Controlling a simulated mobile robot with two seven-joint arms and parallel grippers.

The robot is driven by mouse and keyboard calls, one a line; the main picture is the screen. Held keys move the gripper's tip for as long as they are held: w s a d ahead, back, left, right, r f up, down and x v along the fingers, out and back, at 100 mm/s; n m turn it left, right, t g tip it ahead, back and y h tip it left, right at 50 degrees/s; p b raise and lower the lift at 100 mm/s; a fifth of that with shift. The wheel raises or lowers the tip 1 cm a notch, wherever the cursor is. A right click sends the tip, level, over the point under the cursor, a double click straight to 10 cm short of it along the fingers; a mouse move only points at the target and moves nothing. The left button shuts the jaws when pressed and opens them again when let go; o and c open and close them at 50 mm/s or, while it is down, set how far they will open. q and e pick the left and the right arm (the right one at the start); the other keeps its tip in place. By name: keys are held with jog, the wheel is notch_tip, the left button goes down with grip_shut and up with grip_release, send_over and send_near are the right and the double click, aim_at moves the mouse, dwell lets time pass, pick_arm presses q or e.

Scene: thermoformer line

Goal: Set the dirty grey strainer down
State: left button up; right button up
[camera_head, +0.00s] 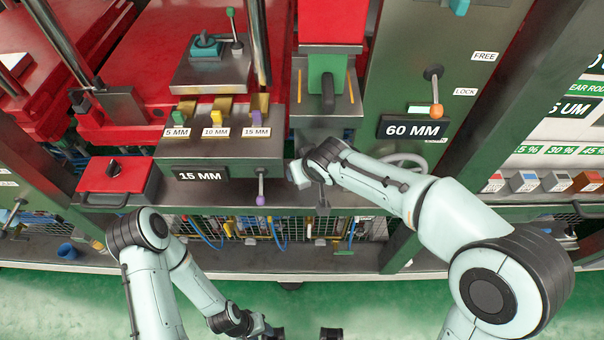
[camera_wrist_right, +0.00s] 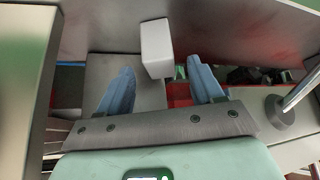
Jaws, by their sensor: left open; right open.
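My right gripper (camera_wrist_right: 160,88) is open in the right wrist view, its two blue fingers apart. A pale grey block (camera_wrist_right: 156,48) stands just past and between the fingertips. I cannot tell whether it is the strainer or whether the fingers touch it. In the head view my right gripper (camera_head: 299,175) is at the machine front, right of the 15 MM panel (camera_head: 200,176), largely hidden by its own wrist. My left gripper (camera_head: 304,334) is open low at the bottom edge, partly cut off. I cannot make out a dirty grey strainer for certain.
A lever with a purple knob (camera_head: 261,188) hangs close left of my right gripper. A red box (camera_head: 117,176) with a black knob is further left. A ledge (camera_head: 330,260) runs below, with a blue cup (camera_head: 67,251) on it. Green floor (camera_head: 60,310) lies in front.

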jog(key=x, duration=0.3)
jog(key=shift+w+a+f, duration=0.1)
jog(key=shift+w+f, duration=0.1)
jog(key=shift+f, duration=0.05)
jog(key=shift+c, duration=0.3)
jog(key=c, duration=1.1)
jog(key=shift+r, duration=0.1)
